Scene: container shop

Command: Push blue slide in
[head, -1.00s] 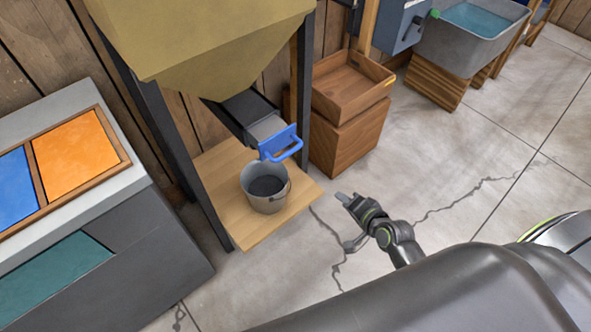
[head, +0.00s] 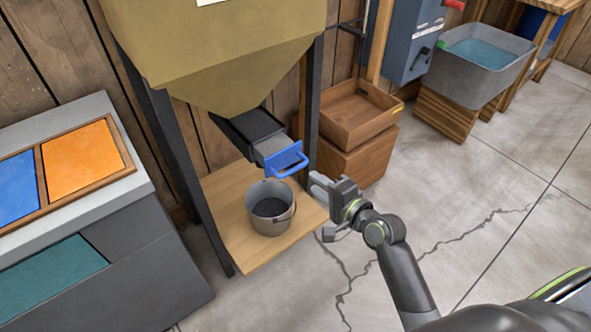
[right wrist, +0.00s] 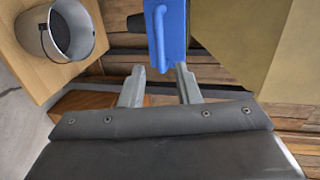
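The blue slide (head: 283,162), a blue plate with a looped handle, sticks out of the dark chute (head: 248,126) under the tan hopper (head: 215,50), with a grey part of it showing behind the plate. My right gripper (head: 322,208) is open and empty, to the right of and a little below the slide in the head view. In the right wrist view the blue slide (right wrist: 165,28) is ahead of the spread fingers (right wrist: 160,84), its handle pointing toward the gap between them, with no clear contact. My left gripper is out of view.
A grey bucket (head: 270,207) with dark contents stands on the wooden shelf (head: 238,250) below the chute. A dark post (head: 312,105) stands just right of the slide. A wooden tray (head: 357,112) on a box is behind my right gripper. Floor to the right is open.

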